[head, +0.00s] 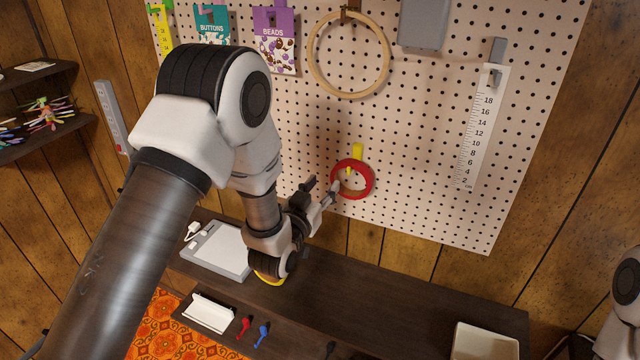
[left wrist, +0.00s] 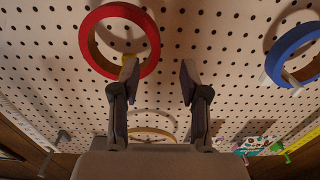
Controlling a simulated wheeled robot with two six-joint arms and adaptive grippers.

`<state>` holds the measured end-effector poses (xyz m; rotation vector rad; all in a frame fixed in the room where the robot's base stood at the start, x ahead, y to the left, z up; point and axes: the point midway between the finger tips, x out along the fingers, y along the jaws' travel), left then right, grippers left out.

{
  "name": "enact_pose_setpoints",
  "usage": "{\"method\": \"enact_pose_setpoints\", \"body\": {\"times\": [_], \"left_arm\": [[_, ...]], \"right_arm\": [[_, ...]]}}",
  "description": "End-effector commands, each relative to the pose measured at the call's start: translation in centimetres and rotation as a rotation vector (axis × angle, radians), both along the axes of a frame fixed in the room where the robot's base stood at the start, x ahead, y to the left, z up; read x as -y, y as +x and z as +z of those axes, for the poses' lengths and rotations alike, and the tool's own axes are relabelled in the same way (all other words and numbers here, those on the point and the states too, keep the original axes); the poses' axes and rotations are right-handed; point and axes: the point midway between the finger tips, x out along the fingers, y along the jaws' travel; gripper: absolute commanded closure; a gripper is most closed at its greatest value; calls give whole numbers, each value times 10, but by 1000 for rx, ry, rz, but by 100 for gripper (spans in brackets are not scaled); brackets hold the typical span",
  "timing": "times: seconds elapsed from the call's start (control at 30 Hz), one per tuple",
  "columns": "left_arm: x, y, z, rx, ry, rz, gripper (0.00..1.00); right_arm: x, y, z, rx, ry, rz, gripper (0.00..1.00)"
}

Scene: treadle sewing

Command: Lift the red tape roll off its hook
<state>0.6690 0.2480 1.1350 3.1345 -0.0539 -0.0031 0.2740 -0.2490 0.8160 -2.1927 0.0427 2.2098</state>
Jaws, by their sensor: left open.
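The red tape roll (head: 370,181) hangs on a yellow hook (head: 358,151) low on the pegboard. My left gripper (head: 334,188) is at the roll's left side, with its fingertips close to the rim. In the left wrist view the red tape roll (left wrist: 88,38) is at upper left. My left gripper (left wrist: 158,72) is open there, one finger overlapping the roll's lower right rim and the other out to the right over bare board. I cannot tell whether the finger touches the roll. My right gripper is out of view.
A blue tape roll (left wrist: 283,48) hangs at the right of the left wrist view. A wooden hoop (head: 314,70) and a ruler (head: 480,130) hang on the pegboard (head: 420,150). Below, the dark shelf (head: 380,305) holds a grey device (head: 222,252) and a cream tray (head: 484,343).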

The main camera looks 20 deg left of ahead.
Motion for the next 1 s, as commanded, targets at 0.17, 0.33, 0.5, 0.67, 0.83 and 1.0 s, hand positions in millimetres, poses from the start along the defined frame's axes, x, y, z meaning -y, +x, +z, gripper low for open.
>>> {"method": "enact_pose_setpoints", "body": {"times": [0.17, 0.33, 0.5, 0.67, 0.83, 1.0], "left_arm": [[1, 29, 3, -1, 0, -1, 55], [2, 58, 1, -3, 0, -1, 55], [3, 71, -2, -5, 0, 0, 55], [3, 71, -3, -6, 0, 0, 55], [3, 71, -3, -6, 0, 0, 100], [3, 71, -3, -6, 0, 0, 100]], "right_arm": [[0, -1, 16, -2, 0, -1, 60], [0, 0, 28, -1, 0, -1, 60], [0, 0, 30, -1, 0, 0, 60], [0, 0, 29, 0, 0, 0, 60], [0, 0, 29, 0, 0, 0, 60], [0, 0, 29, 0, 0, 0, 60]]}}
